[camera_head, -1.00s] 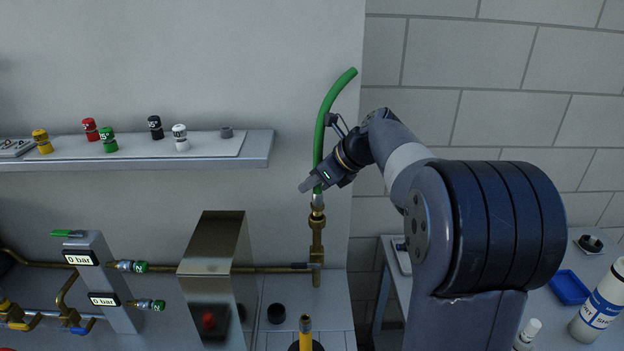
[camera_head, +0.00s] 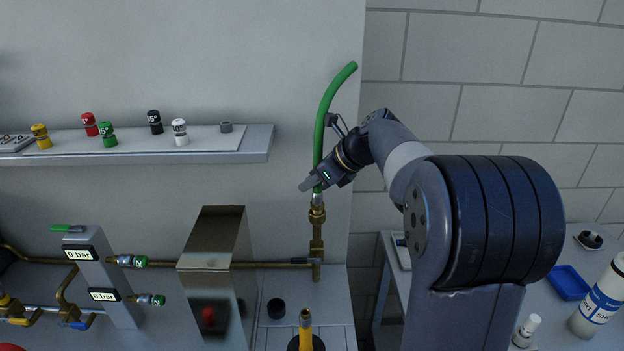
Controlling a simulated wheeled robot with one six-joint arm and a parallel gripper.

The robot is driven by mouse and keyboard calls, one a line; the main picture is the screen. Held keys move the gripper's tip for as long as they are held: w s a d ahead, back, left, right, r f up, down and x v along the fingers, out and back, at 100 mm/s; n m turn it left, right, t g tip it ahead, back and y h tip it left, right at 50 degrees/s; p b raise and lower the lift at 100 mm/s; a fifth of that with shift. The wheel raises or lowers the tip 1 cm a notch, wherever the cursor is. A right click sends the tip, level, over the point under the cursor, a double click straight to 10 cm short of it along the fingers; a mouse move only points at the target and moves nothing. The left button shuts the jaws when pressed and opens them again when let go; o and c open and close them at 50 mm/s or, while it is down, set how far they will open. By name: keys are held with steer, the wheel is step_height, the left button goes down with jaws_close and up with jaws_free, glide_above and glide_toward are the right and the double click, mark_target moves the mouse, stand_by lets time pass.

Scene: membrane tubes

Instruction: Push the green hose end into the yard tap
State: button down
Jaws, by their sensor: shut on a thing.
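The green hose (camera_head: 323,122) stands upright in the head view, its upper part curving to the right. My gripper (camera_head: 315,185) is shut on the hose near its lower end. A silver metal end (camera_head: 317,200) shows just below the jaws. It meets the top of the brass yard tap (camera_head: 317,228), which rises from a brass pipe by the wall. The end is in line with the tap's mouth, but I cannot tell how deep it sits. My jaws partly hide the hose where they hold it.
A shelf (camera_head: 255,145) with several coloured caps juts from the wall at left. A steel box (camera_head: 213,255) stands left of the tap. A yellow part with a brass tip (camera_head: 305,325) and a black cap (camera_head: 277,308) are in front. Bottles (camera_head: 598,300) stand at right.

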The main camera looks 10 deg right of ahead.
steer(key=shift+f, duration=0.45)
steer(key=c, duration=1.2)
jaws_free()
steer(key=shift+c, duration=0.2)
steer(key=b+v, duration=0.1)
steer(key=v, duration=0.9)
steer(key=shift+s+d+r+b, duration=0.2)
steer(key=shift+r+b, duration=0.1)
steer(key=shift+b, duration=0.1)
